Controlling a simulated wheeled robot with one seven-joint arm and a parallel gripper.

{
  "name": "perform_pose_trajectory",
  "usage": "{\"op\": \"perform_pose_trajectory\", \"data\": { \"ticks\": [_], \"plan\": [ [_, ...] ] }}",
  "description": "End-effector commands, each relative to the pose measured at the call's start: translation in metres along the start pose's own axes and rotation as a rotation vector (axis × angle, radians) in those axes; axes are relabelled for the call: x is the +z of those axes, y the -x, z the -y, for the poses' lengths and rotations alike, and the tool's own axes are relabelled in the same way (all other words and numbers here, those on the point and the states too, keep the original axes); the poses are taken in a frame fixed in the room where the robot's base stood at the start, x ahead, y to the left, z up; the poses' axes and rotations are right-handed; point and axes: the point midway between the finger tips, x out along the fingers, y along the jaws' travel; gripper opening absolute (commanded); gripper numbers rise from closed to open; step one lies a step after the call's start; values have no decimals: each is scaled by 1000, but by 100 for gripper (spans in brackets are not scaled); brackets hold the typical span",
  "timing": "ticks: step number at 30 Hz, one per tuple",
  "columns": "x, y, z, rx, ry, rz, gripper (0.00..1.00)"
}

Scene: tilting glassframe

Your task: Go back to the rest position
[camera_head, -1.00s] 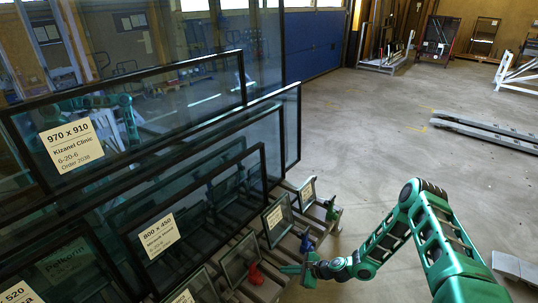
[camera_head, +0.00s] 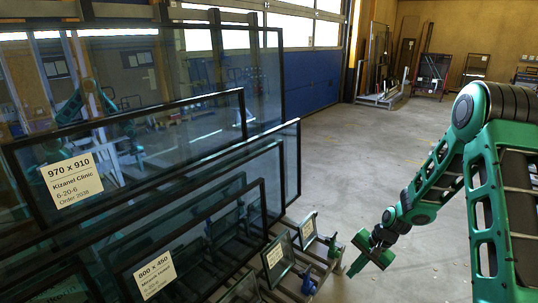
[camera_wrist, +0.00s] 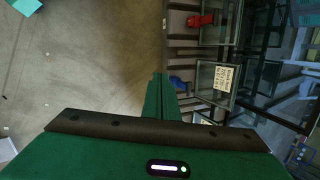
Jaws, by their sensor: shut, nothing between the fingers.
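My gripper (camera_head: 353,272) hangs at the end of my green arm, right of the glass rack's lower end, and touches nothing. In the wrist view its fingers (camera_wrist: 160,88) are together with nothing between them. A blue clamp (camera_head: 308,284) sits on the rack's rail, left of the gripper; it also shows in the wrist view (camera_wrist: 179,84), just right of the fingers. A green clamp (camera_head: 333,246) is a little farther back. A red clamp (camera_wrist: 200,20) shows in the wrist view at the top.
Framed glass panes lean in the rack at the left, including the labelled 970 x 910 pane (camera_head: 180,148) and 800 x 450 pane (camera_head: 205,240). Small framed panes (camera_head: 277,262) stand near the clamps. Open concrete floor (camera_head: 345,165) lies behind the arm. More racks (camera_head: 383,85) stand far back.

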Motion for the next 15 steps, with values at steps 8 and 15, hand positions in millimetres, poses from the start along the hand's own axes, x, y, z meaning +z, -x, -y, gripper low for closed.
{"op": "perform_pose_trajectory", "data": {
  "ticks": [8, 15],
  "plan": [
    [10, 108, -38, 128, 112, -88, 0],
    [36, 191, -78, 223, 168, -136, 0]
  ]
}}
